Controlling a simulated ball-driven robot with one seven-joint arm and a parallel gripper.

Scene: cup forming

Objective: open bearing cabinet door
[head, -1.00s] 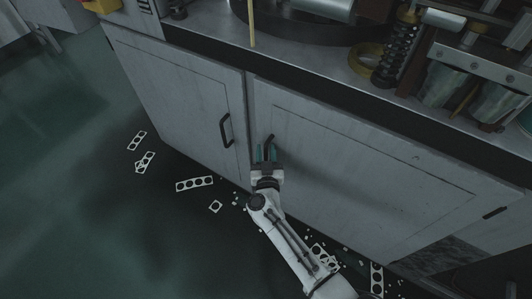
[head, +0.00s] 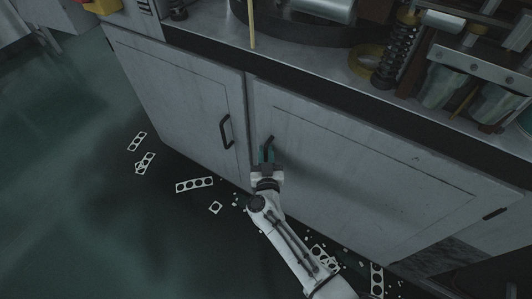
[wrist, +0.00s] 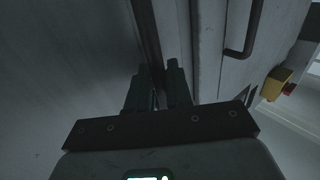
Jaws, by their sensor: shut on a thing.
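The grey cabinet has two doors, and both look closed. The right door (head: 350,165) has a dark bar handle (head: 270,140) near its left edge.
The worktop above carries machine parts, including a spring (head: 387,65) and a brass-coloured ring (head: 366,62). Flat punched strips (head: 194,184) and small scraps lie on the green floor before the cabinet. The floor at the left (head: 60,200) is clear.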

